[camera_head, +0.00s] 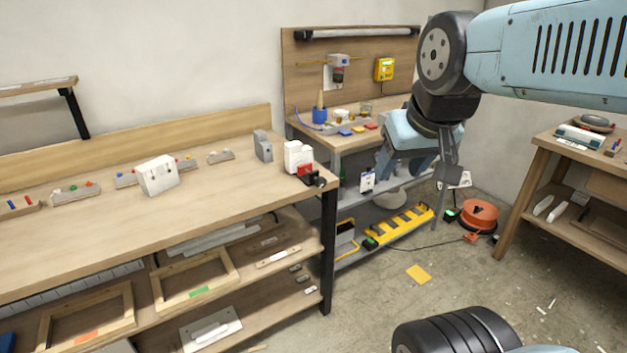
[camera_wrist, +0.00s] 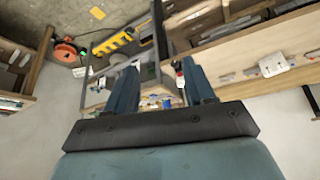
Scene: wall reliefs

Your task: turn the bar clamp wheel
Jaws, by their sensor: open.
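A small red and black clamp-like fitting (camera_head: 309,174), with a dark round part that may be the wheel, sits at the right front corner of the long workbench (camera_head: 230,205). In the wrist view, a small red and dark thing (camera_wrist: 179,70), likely the same fitting, shows beside the right-hand finger and is partly hidden by it. My gripper (camera_head: 416,172) hangs to the right of the fitting, apart from it, in front of the back bench. In the wrist view my gripper (camera_wrist: 157,75) has its two fingers spread, with nothing between them.
A white box (camera_head: 298,157) and a grey block (camera_head: 263,146) stand close to the fitting. A black bench leg (camera_head: 328,250) is below it. A yellow level-like bar (camera_head: 398,228) lies on a low shelf; an orange reel (camera_head: 479,215) stands on the floor. The floor between benches is mostly open.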

